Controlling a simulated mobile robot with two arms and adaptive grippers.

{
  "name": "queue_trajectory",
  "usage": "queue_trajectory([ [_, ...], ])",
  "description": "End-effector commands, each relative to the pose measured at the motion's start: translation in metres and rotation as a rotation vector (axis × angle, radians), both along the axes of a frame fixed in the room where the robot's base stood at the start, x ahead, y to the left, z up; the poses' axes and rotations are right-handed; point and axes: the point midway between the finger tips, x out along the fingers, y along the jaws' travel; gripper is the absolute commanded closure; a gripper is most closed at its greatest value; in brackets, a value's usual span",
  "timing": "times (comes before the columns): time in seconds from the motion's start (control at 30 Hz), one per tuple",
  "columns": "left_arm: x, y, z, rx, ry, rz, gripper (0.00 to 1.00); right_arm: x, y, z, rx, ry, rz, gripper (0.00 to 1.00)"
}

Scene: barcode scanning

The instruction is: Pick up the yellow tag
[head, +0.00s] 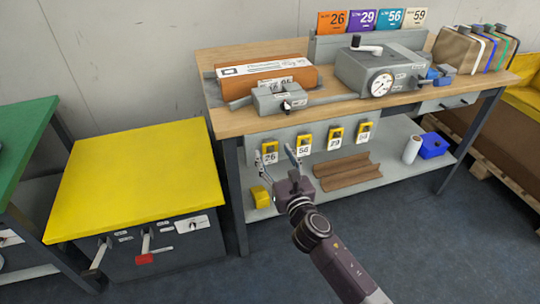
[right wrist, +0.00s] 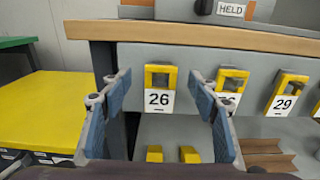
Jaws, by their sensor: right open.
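Several yellow tags with white number labels hang in a row on the grey front panel below the workbench top. Tag 26 (head: 269,148) is leftmost, then tag 56 (head: 304,137), tag 29 (head: 336,133) and tag 59 (head: 364,127). My right gripper (head: 277,163) is open and empty, just in front of tag 26. In the right wrist view, tag 26 (right wrist: 159,82) appears between the two blue-padded fingers of my right gripper (right wrist: 160,95), with no visible contact. One finger partly covers tag 56 (right wrist: 231,76). My left gripper is not in view.
The wooden workbench (head: 228,119) carries an orange box (head: 290,79) and a grey machine with a dial (head: 381,83). Its lower shelf holds a yellow block (head: 260,197), brown channels (head: 345,174), a white roll (head: 411,150) and a blue bin (head: 434,146). A yellow-topped cabinet (head: 135,180) stands left.

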Motion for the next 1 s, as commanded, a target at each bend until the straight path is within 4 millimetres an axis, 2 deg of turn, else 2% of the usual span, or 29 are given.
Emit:
queue_trajectory([
  [0.03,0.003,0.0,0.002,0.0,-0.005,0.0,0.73,0.009,0.002,0.001,0.003,-0.001,-0.001,0.45],
  [0.2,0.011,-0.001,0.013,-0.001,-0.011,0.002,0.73,0.026,0.007,0.0,0.003,0.001,-0.001,0.45],
  [0.47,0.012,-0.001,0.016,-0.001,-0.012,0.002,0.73,0.029,0.008,0.001,0.003,0.002,-0.001,0.45],
  [0.8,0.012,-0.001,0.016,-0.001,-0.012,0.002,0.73,0.029,0.008,0.0,0.003,0.002,-0.001,0.8],
  [1.0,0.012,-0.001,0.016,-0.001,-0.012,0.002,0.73,0.029,0.008,0.001,0.003,0.002,-0.001,0.81],
])
